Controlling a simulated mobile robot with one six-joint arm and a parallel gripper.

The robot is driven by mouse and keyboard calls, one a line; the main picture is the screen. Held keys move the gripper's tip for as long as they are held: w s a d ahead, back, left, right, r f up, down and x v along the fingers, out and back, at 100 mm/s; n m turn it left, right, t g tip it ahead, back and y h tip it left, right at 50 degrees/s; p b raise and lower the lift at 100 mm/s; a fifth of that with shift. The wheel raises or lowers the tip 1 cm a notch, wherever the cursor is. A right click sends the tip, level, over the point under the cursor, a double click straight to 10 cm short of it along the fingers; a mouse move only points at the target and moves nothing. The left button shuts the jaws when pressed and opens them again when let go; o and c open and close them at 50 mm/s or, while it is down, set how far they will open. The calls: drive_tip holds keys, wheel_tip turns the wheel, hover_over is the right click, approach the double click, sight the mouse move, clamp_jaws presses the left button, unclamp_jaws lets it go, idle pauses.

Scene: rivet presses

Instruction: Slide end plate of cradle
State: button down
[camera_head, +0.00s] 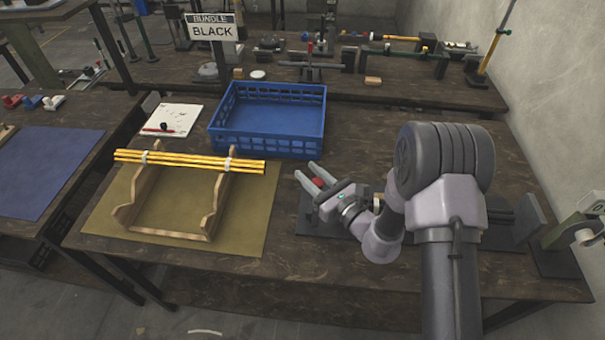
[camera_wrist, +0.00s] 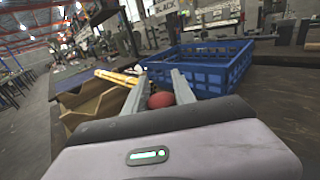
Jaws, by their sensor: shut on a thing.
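My gripper (camera_head: 306,171) is low over the table, right of the mat and in front of the blue crate. Its fingers are shut on a round red knob (camera_head: 318,183), which also shows between the fingers in the wrist view (camera_wrist: 161,100). What the knob is attached to is hidden. A dark metal cradle (camera_head: 312,222) lies under and behind my arm, with black rods (camera_head: 500,214) on its right part. An upright grey plate (camera_head: 536,215) stands at its right end. My arm hides the cradle's middle.
A wooden rack (camera_head: 165,234) on an olive mat (camera_head: 250,240) carries yellow rods (camera_head: 190,162) with white ties. A blue crate (camera_head: 268,146) stands behind my gripper. A sign (camera_head: 213,28) reads BUNDLE BLACK. A green-grey press (camera_head: 575,225) stands at the right edge.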

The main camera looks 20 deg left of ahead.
drive_tip(key=d, duration=0.2)
drive_tip(key=w+d, duration=0.1)
drive_tip(key=d, duration=0.4)
drive_tip(key=shift+w+b, duration=0.3)
drive_tip(key=shift+w, duration=0.05)
drive_tip(key=c, duration=1)
unclamp_jaws()
drive_tip(key=shift+c, duration=0.2)
drive_tip(key=shift+a, duration=0.1)
drive_tip(key=p+v, duration=0.2)
drive_tip(key=v, duration=1.5)
drive_tip(key=shift+s+p, duration=0.25)
drive_tip(key=shift+p, duration=0.1)
